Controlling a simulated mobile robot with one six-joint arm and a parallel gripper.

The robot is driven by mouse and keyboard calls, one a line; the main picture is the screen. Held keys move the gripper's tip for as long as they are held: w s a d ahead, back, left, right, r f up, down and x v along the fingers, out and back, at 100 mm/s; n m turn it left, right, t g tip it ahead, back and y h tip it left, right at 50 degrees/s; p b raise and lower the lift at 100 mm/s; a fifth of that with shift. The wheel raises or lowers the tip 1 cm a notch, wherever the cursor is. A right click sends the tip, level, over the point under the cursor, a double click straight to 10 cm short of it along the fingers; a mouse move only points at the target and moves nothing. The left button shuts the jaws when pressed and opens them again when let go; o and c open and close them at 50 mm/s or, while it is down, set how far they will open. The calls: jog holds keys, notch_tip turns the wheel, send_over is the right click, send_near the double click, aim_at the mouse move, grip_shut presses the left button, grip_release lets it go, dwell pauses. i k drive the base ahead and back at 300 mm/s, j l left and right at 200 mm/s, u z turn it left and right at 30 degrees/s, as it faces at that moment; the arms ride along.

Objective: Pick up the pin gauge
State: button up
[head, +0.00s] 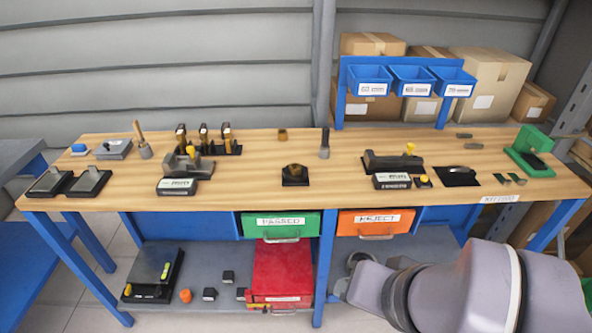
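I cannot tell for certain which object is the pin gauge. A slim dark upright pin with a grey lower part (324,143) stands near the back middle of the wooden workbench (240,150), and it looks most like one. A short brass-coloured piece (282,135) stands to its left. A dark block with a brown top (295,174) sits in front of them. My arm shows at the lower right, in front of the bench. My gripper is not in view.
Left are a wooden-handled tool (141,140), a rack of dark tools (208,140) and black trays (88,183). Right are a fixture with a yellow knob (395,160) and a green stand (530,150). Blue bins (411,80) stand behind. Green (280,225) and orange (375,222) drawers hang below.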

aim_at(324, 146)
jog(key=i+j+u, duration=0.1)
jog(key=i+j, duration=0.55)
jog(key=j, duration=0.15)
jog(key=i+j+u, duration=0.1)
jog(key=i+j, duration=0.55)
jog(key=j, duration=0.1)
